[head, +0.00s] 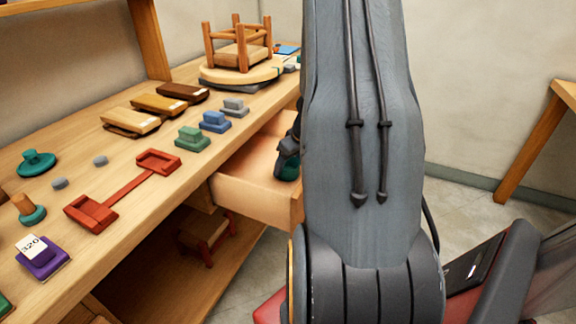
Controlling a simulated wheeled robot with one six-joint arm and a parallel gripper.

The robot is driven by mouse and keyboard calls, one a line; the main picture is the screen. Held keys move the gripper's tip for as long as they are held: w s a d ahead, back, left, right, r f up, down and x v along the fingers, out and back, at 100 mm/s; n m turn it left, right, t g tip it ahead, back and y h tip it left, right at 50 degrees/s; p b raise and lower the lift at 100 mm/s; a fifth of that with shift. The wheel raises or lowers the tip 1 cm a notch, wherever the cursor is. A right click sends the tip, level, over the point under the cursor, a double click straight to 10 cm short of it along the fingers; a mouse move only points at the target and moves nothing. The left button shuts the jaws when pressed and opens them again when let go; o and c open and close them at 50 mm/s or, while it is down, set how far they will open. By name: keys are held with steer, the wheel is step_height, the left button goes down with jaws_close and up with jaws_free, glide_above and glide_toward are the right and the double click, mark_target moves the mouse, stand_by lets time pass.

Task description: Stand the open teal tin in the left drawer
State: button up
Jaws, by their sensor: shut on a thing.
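My gripper (287,158) is over the drawer, mostly hidden behind my arm. A small patch of teal, the teal tin (289,170), shows just below it, and my gripper is shut on it. The tin's opening and tilt are hidden. I cannot tell whether the tin touches the drawer floor.
The bench top (130,190) holds a red double-ended tool (125,190), several coloured blocks, a teal knobbed piece (37,163) and a small stool (238,50) on a round board. A red-legged stool (205,235) stands underneath.

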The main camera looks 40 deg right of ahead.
steer(key=shift+f, duration=0.15)
steer(key=o, duration=1.1)
steer(key=shift+r+p, duration=0.25)
steer(key=shift+p, duration=0.05)
steer(key=v, duration=1.2)
steer(key=a+r+g+y, duration=0.1)
steer(key=a+r+g, duration=0.15)
steer(key=a, duration=1.55)
steer(key=s+a+r+g+h, duration=0.1)
steer(key=s+a+r+g, duration=0.1)
steer(key=s+a, duration=0.9)
steer(key=shift+a+m+p, duration=0.4)
steer(key=shift+a, duration=0.5)
